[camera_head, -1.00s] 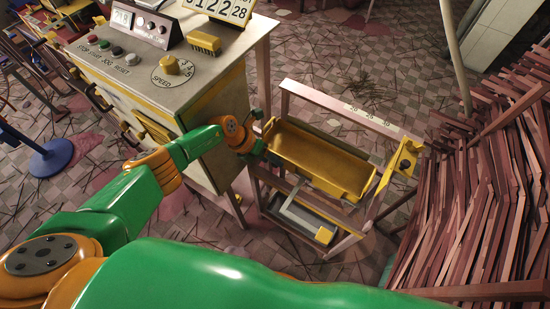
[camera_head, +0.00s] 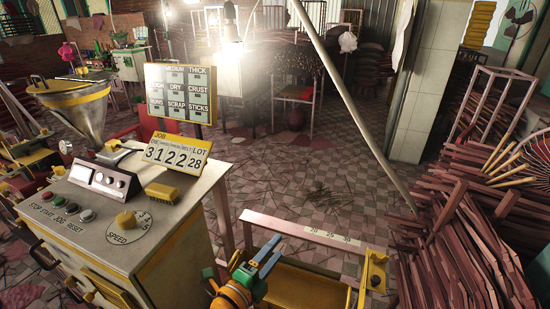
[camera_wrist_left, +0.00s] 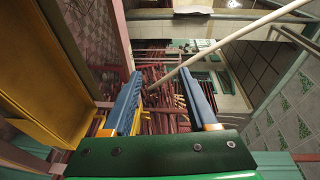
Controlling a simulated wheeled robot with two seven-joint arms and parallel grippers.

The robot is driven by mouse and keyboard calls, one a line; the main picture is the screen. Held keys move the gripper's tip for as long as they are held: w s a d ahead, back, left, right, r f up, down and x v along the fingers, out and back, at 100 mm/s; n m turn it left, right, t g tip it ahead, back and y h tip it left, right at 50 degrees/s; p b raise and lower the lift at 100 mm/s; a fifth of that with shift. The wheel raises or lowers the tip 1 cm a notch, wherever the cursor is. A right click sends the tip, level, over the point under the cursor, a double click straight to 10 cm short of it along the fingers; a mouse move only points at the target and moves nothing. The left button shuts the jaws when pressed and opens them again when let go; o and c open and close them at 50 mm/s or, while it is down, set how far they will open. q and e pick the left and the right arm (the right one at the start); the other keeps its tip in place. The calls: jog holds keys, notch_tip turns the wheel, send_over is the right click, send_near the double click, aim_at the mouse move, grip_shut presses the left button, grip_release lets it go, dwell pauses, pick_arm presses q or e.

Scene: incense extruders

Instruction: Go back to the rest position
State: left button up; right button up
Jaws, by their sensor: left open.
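My left gripper (camera_head: 262,262) is at the bottom centre of the head view, in front of the frame stand with the yellow tray (camera_head: 305,285). Its two blue fingers stand apart in the left wrist view (camera_wrist_left: 168,100), with nothing between them. The yellow tray also shows at the left of the wrist view (camera_wrist_left: 50,70), beside the fingers. My right gripper is in neither view.
A control cabinet (camera_head: 110,225) with buttons, a speed dial and a lot counter (camera_head: 173,155) stands at the left. A large pile of reddish sticks (camera_head: 460,230) fills the right. A pale pole (camera_head: 350,100) slants across the middle. Tiled floor (camera_head: 300,180) lies behind the stand.

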pick_arm(q)
jog(key=s+a+f+n+g+y, duration=0.25)
jog(key=s+a+n+y, duration=0.2)
jog(key=a+n, duration=0.3)
jog(key=s+a+f+n+g+y, duration=0.1)
jog(key=s+a+f+n+y, duration=0.35)
jog(key=n, duration=0.45)
jog(key=s+a+f+n+g, duration=0.2)
jog(key=s+g, duration=0.1)
jog(key=s, duration=0.5)
jog(key=s+a+f+n+g, duration=0.1)
jog(key=s+a+n+g, duration=0.2)
jog(key=s, duration=0.4)
notch_tip(320, 180, down, 11)
jog(key=s+d+g, duration=0.2)
jog(key=s+a+f+g, duration=0.2)
jog(key=s+f, duration=1.1)
jog(key=f, duration=0.3)
jog(key=shift+s+a, duration=0.35)
jog(key=shift+s, duration=0.05)
